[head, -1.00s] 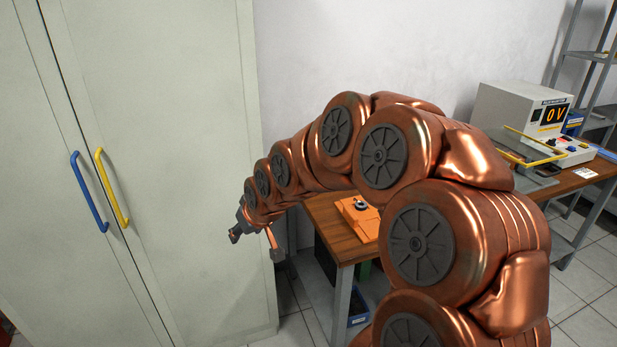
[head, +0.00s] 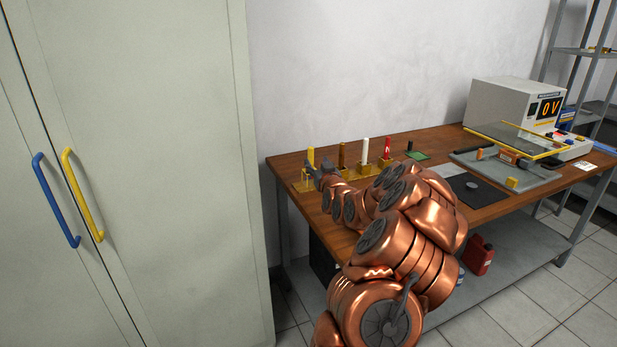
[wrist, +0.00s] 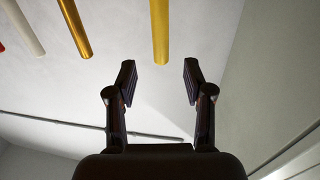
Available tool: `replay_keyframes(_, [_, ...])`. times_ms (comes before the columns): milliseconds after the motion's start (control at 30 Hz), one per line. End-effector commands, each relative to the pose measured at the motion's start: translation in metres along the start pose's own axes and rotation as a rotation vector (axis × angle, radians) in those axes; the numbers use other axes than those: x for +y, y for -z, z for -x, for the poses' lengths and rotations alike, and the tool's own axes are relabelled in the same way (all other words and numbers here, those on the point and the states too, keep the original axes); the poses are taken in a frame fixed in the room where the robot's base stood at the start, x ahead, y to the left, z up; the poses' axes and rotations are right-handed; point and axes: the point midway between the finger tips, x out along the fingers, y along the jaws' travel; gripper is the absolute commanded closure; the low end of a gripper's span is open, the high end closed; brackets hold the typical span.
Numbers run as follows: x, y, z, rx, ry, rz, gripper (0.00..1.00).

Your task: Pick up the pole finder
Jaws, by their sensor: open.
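Several upright rods stand on brass-coloured bases at the table's back left: a yellow rod (head: 311,156), a brown-gold rod (head: 341,154), a white rod (head: 365,150) and a red rod (head: 387,148). I cannot tell for sure which is the pole finder. My gripper (head: 310,172) is in front of the yellow rod at the table's left end. In the wrist view my gripper (wrist: 160,82) is open and empty, its fingers spread. The yellow rod (wrist: 160,32) lines up with the gap, its visible end just beyond the fingertips. The brown-gold rod (wrist: 75,28) is left of it.
A wooden table (head: 290,163) carries a glass-topped stand (head: 515,140), a dark mat (head: 478,192) and a meter box (head: 500,105) reading 0 V. A tall cabinet (head: 170,170) stands close on the left. My arm covers the table's front left.

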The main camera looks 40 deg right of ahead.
Motion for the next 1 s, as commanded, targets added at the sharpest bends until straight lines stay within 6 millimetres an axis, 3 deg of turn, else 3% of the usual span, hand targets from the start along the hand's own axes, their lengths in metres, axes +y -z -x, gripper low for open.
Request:
replay_keyframes(567, [0.000, 0.001, -0.034, 0.000, 0.000, 0.001, 0.48])
replay_keyframes(1000, [0.000, 0.004, -0.073, -0.001, 0.000, 0.003, 0.48])
